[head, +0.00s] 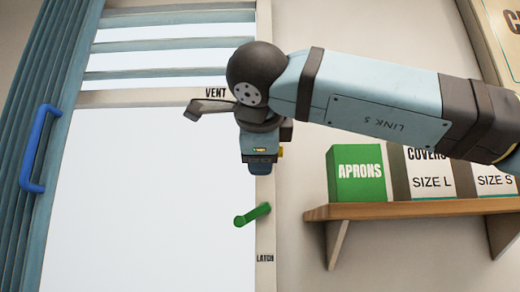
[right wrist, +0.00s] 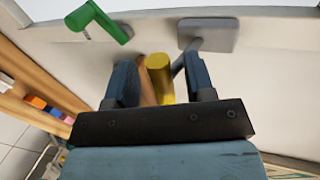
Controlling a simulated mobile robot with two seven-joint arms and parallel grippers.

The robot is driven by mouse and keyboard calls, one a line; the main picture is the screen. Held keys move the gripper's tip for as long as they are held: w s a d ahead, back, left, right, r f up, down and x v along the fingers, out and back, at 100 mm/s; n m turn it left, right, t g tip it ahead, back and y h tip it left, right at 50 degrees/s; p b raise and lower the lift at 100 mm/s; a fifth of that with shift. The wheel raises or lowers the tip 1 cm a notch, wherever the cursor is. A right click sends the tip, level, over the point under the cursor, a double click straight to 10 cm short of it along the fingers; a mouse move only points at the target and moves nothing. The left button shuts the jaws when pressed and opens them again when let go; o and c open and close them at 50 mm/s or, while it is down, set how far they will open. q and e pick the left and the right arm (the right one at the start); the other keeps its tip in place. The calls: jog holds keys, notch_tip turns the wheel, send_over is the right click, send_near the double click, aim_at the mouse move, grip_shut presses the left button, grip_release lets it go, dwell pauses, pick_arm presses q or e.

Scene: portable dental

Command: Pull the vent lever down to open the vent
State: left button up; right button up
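The vent lever's yellow grip (right wrist: 159,76) shows between the two fingers of my right gripper (right wrist: 160,66) in the right wrist view. A grey mounting plate (right wrist: 212,36) with a thin grey arm sits just beyond the right finger. The fingers are apart, with a gap visible beside the grip. In the head view my right gripper (head: 260,160) is at the window frame, below the VENT label (head: 216,93). The vent slats (head: 165,48) are above. My left gripper is out of view.
A green latch handle (head: 252,214) is on the frame below my right gripper, also at upper left in the wrist view (right wrist: 98,22). A wooden shelf (head: 400,211) with an aprons box (head: 357,173) stands right. A blue handle (head: 36,148) is far left.

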jog(key=shift+w+f, duration=0.1)
jog(key=shift+s, duration=0.45)
jog(key=b+v, duration=0.1)
jog(key=v, duration=1.2)
jog(key=shift+r, duration=0.25)
